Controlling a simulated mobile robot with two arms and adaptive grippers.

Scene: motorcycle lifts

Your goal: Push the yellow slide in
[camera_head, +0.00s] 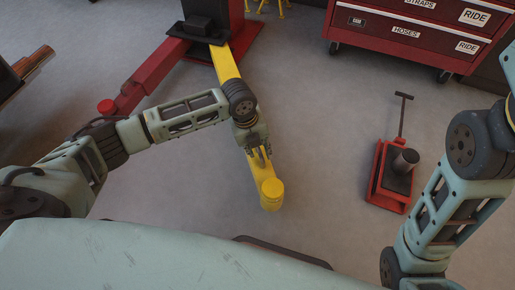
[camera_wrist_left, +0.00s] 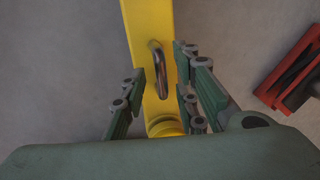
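The yellow slide (camera_head: 225,66) extends from the red lift base (camera_head: 245,42) toward me and ends in a round yellow pad (camera_head: 271,192). In the left wrist view the yellow slide (camera_wrist_left: 149,28) runs down the middle, with a metal loop handle (camera_wrist_left: 157,68) on it. My left gripper (camera_head: 259,155) is above the slide near its pad end. In the wrist view its fingers (camera_wrist_left: 163,92) are apart, one on each side of the handle, with visible gaps. Whether they are level with the handle I cannot tell. My right gripper is out of view; only its arm shows.
A red lift arm (camera_head: 148,78) reaches left from the base. A red wheeled jack (camera_head: 391,178) with an upright handle stands at right. A red tool cabinet (camera_head: 400,38) is at the back right. Clear floor lies between the slide and the jack.

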